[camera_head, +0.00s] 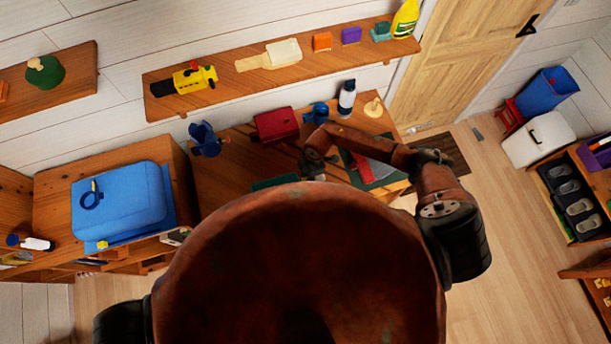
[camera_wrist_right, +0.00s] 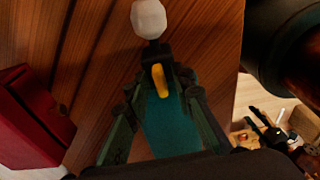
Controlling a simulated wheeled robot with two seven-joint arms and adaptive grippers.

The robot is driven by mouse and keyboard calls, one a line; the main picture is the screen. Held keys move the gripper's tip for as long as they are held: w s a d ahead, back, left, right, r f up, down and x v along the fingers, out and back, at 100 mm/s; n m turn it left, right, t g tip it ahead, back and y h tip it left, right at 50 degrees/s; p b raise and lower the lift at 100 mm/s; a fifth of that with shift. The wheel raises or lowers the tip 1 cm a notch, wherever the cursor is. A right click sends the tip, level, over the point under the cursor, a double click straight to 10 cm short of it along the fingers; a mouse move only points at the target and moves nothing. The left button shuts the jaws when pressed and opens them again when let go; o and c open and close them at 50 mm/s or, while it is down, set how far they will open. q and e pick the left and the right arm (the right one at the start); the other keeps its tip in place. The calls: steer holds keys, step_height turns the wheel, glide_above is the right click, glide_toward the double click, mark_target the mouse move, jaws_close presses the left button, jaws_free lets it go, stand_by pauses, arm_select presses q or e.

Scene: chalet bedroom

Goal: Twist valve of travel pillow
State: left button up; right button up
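My right gripper (camera_head: 316,165) reaches down over the middle desk in the head view. In the right wrist view its two dark fingers (camera_wrist_right: 163,72) draw close together towards the tips. A small yellow piece (camera_wrist_right: 160,80) shows between them, in front of a teal surface (camera_wrist_right: 168,125). Whether the fingers touch the yellow piece, and whether it is the valve, I cannot tell. No thing is clearly the travel pillow; a curved blue object (camera_head: 205,139) stands at the desk's left side. A white rounded knob (camera_wrist_right: 149,18) lies just beyond the fingertips. My left gripper is not in view.
A red box (camera_head: 275,125) sits on the desk, left of the gripper in the wrist view (camera_wrist_right: 32,118). A blue item (camera_head: 316,112) and a dark bottle (camera_head: 346,99) stand behind. A large blue case (camera_head: 120,198) rests at left. Floor is clear at right (camera_head: 500,235).

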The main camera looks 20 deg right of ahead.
steer(key=shift+o, duration=0.2)
steer(key=shift+r, duration=0.1)
step_height(320, 180, up, 4)
steer(key=p, duration=0.3)
steer(key=shift+w+d+f, duration=0.1)
steer(key=shift+d+f, duration=0.05)
steer(key=shift+f, duration=0.1)
steer(key=shift+d+r, duration=0.1)
steer(key=shift+r, duration=0.3)
steer(key=shift+d+r, duration=0.15)
steer(key=shift+r, duration=0.7)
